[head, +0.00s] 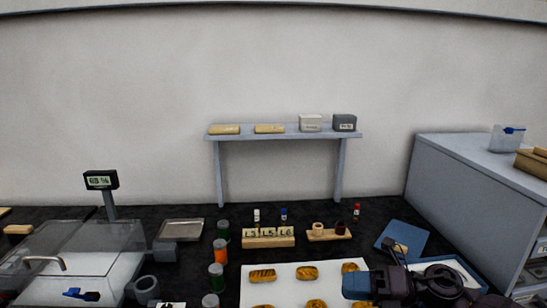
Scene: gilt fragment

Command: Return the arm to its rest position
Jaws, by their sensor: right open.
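My right arm and gripper (393,284) show at the bottom right, dark with a blue part. They are above the right end of a white board (285,285) with several golden-brown pieces (307,272). The gripper is open, and I see nothing held in it. It hides part of the board and of the blue-edged tray behind it. My left gripper is not in view.
A blue mat (409,236) lies just behind my right gripper. A wooden label block (268,238), small jars and a metal tray (181,230) stand on the dark table. A shelf (285,134) stands at the back, a grey cabinet (470,185) at right.

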